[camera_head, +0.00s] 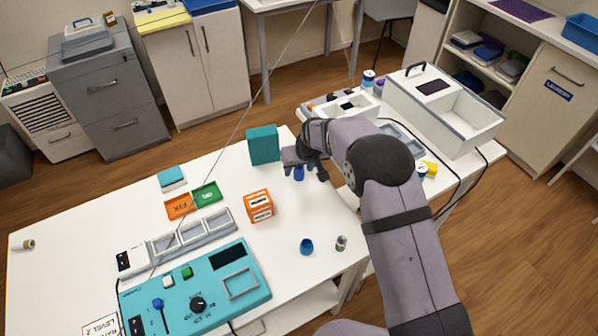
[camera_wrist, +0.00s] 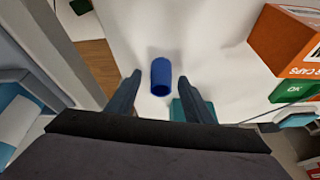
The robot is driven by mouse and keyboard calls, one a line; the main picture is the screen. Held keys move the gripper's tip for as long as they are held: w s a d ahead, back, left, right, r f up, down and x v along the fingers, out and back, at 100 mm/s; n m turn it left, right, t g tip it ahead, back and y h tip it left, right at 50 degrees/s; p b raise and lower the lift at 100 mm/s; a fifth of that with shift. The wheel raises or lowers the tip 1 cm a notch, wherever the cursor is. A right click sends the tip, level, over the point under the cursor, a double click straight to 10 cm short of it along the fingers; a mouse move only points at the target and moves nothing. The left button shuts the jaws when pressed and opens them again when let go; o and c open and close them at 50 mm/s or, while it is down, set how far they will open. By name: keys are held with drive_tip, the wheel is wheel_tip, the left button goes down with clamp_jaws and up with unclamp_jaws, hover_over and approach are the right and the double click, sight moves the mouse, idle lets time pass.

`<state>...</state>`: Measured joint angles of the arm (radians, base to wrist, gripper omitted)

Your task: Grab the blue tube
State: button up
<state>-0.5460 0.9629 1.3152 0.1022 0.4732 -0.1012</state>
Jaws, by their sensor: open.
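The blue tube (camera_wrist: 161,77) is a short dark-blue cylinder on the white tabletop in the wrist view. It lies in the gap between my fingertips, with white surface visible on both sides, so neither finger appears to touch it. My gripper (camera_head: 303,164) is open; its two spread fingers (camera_wrist: 160,84) also show in the wrist view. In the head view a blue piece (camera_head: 299,173) shows just below the gripper, partly hidden by it. A second blue cylinder (camera_head: 306,247) stands nearer the table's front edge.
An upright teal box (camera_head: 263,145) stands close left of my gripper. An orange box (camera_head: 259,206) sits nearer, also shown in the wrist view (camera_wrist: 284,40). A small grey cylinder (camera_head: 341,243) stands by the right edge. A side table with white trays (camera_head: 345,104) lies to the right.

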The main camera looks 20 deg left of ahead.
drive_tip(key=c, duration=1.1)
drive_tip(key=shift+r, duration=0.1)
wheel_tip(320, 180, up, 10)
drive_tip(key=b, duration=0.2)
drive_tip(key=shift+b, duration=0.3)
